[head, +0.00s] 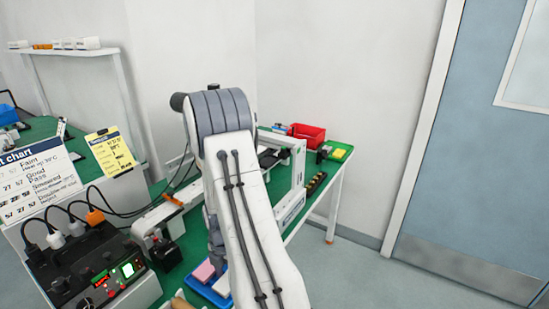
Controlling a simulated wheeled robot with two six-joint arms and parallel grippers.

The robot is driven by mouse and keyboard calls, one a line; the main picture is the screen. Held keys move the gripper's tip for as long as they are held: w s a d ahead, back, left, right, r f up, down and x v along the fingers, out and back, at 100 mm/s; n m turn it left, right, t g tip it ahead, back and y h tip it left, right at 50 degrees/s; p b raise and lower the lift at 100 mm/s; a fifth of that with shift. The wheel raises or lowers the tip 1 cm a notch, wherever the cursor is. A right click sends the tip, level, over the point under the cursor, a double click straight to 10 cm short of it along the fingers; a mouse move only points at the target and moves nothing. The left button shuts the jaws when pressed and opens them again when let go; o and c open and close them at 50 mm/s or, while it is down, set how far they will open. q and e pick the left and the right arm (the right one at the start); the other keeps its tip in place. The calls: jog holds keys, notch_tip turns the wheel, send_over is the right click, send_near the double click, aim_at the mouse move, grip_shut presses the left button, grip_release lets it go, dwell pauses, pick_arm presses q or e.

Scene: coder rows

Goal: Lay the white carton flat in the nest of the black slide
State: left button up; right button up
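I cannot make out the white carton for certain. A blue tray (199,288) at the bottom centre holds a pink block (204,272) and a white piece (222,285), partly hidden by my arm. A dark part (268,157) shows beside a white frame right of my arm; I cannot tell whether it is the black slide, and no nest can be seen. One of my arms fills the middle and covers much of the bench. Neither gripper's fingers can be seen.
A green bench (320,211) carries a red bin (307,134), a white frame (298,166) and a yellow item (338,154). A black control box (95,268) with cables and a chart (38,178) stand at the left. Floor is clear at the right, before a blue door (480,150).

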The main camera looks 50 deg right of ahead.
jog(key=c, duration=0.4)
jog(key=shift+c, duration=0.2)
jog(key=shift+r, duration=0.15)
jog(key=shift+r+p, duration=2.25)
jog(key=shift+r, duration=0.1)
